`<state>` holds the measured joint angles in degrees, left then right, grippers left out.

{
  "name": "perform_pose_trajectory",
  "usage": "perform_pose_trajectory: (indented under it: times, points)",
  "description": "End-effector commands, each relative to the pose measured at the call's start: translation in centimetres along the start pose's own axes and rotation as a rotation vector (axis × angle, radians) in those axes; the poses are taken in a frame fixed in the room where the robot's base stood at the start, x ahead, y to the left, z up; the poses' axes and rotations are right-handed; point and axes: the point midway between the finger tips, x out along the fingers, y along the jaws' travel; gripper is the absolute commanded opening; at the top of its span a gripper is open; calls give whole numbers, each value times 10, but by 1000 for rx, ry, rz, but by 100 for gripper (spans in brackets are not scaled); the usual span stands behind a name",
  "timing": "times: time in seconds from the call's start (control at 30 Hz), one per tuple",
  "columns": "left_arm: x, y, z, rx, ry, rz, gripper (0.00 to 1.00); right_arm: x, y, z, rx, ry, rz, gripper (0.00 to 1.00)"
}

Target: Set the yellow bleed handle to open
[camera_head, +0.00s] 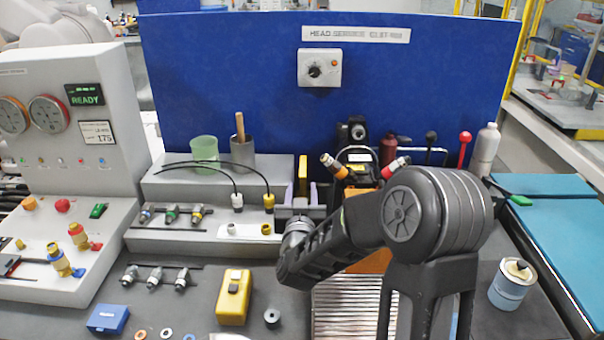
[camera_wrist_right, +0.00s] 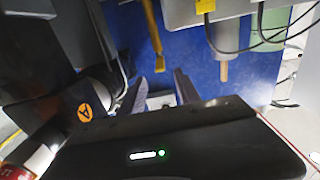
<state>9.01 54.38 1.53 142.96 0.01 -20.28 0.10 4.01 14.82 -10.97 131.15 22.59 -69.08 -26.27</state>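The yellow bleed handle (camera_head: 303,168) appears to be the slim yellow bar standing upright at the foot of the blue back panel, just beyond my right gripper. In the right wrist view the yellow bar (camera_wrist_right: 152,32) comes down from the top, its end near the gap between my fingertips. My right gripper (camera_head: 301,198) is open, with a finger on each side of the gap in the wrist view (camera_wrist_right: 158,88). I see no contact with the bar; its exact depth is unclear. The handle's base is hidden behind my arm and gripper. My left gripper is not in view.
A black device (camera_head: 357,152) with cable plugs stands right of the handle. A grey step (camera_head: 170,185) with a green cup (camera_head: 204,152) and two black cables is on the left. A red-knobbed lever (camera_head: 464,146) and a white bottle (camera_head: 485,152) stand farther right.

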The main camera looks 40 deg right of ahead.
Motion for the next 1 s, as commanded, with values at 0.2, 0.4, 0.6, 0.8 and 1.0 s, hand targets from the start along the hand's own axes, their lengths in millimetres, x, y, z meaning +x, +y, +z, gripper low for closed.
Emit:
perform_pose_trajectory:
  times: [0.2, 0.4, 0.6, 0.8, 1.0]
  points:
    - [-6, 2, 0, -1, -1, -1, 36, 22, 0, -1, -2, 0, 1, 39]
    - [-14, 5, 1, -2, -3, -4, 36, 54, 1, -2, -2, 0, 1, 39]
    - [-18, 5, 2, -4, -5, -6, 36, 74, 0, 0, -1, -1, 1, 39]
    - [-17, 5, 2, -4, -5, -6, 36, 76, 0, 0, 0, -1, 0, 39]
    - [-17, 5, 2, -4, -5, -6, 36, 76, 0, 0, 0, -1, 0, 31]
